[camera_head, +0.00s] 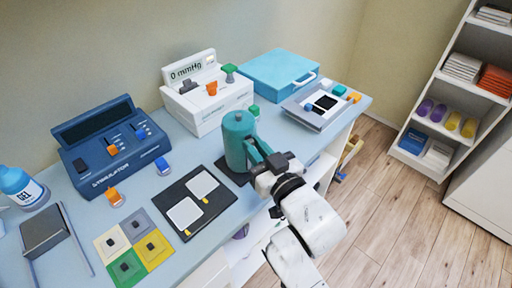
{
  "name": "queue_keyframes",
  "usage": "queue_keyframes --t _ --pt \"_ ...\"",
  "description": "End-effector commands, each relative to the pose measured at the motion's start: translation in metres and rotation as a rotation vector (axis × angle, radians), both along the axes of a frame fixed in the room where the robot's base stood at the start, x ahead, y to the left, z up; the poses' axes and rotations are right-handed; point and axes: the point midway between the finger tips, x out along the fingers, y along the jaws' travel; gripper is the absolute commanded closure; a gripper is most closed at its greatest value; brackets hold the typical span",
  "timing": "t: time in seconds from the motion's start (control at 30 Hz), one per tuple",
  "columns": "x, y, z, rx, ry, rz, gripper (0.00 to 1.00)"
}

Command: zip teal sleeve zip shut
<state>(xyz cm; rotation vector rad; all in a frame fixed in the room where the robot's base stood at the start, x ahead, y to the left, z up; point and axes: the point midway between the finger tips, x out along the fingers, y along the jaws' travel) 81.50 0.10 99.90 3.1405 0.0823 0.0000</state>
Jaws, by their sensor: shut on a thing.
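The teal sleeve (236,138) is an upright teal cylinder on a dark base plate (227,171) near the front edge of the blue-topped table. My gripper (262,158) is at the right front side of the sleeve, reaching in from the lower right. It is shut at the sleeve's side, on what seems to be the zip pull. The pull itself is hidden by my gripper, and I cannot tell how far along the zip it is.
A white pressure unit (205,105) reading 0 mmHg stands behind the sleeve. A black mat (184,195) with two white pads lies to the left. A blue stimulator (105,146) is farther left. A grey tray (318,119) and a teal case (275,72) are to the right.

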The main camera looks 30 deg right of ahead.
Motion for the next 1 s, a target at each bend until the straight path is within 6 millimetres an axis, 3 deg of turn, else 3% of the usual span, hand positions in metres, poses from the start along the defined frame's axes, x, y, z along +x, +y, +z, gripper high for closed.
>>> queue_keyframes --t 0.47,1.0 --pt "0.0 0.0 -0.005 0.0 0.001 0.0 1.0" --pt "0.0 0.0 -0.086 0.0 0.002 0.0 1.0"
